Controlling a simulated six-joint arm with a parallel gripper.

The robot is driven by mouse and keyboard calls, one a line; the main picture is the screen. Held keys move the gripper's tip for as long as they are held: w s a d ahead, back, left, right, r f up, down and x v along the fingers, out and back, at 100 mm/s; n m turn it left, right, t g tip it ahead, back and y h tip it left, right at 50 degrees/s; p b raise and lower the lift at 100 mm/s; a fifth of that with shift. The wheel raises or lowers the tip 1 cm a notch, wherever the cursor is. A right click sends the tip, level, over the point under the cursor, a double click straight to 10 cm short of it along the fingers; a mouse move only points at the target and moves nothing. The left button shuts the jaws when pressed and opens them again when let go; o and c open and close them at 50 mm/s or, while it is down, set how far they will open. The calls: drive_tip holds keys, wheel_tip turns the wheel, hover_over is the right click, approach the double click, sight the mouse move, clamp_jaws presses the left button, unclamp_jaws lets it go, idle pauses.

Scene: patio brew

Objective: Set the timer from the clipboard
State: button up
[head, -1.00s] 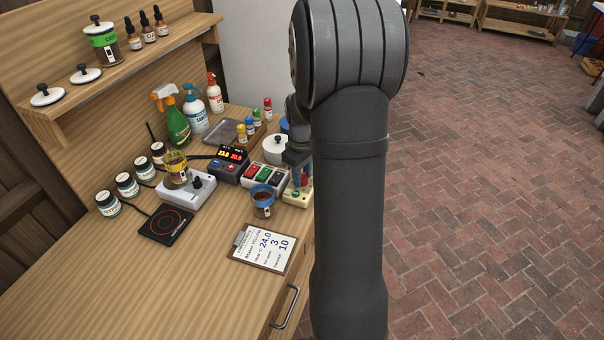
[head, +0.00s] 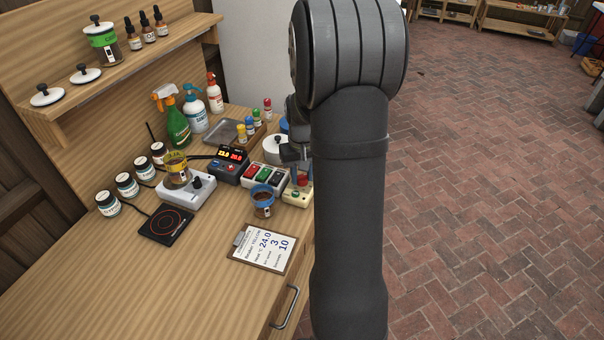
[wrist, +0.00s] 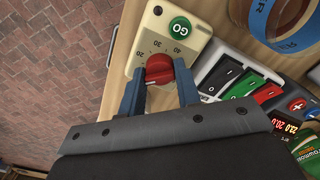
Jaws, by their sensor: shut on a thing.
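The timer is a cream box (wrist: 200,48) with a green GO button (wrist: 179,29), a red dial (wrist: 160,71) and printed numbers including 20, 30 and 40. It also shows in the head view (head: 296,197), partly hidden by my arm. My gripper (wrist: 160,84) is shut on the red dial, with one blue finger on each side. The dial's exact setting is hard to read. The clipboard (head: 264,247) lies flat near the table's front edge; its sheet names a yellow beaker and shows 24.0, 3 and 10, the 10 on the seconds line.
A switch box (head: 265,179) with black, green and red rockers stands beside the timer. A blue-rimmed beaker (head: 263,204) stands close in front. A display unit (head: 229,166), a stirrer (head: 186,189) with a yellow-banded beaker and a black hot plate (head: 165,224) stand further left.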

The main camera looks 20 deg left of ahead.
idle(0.3)
drive_tip(key=o, duration=0.7)
wheel_tip(320, 180, up, 18)
drive_tip(key=shift+f, duration=0.25)
drive_tip(key=shift+f, duration=0.15)
wheel_tip(320, 180, down, 17)
drive_tip(key=shift+f, duration=0.1)
idle(0.7)
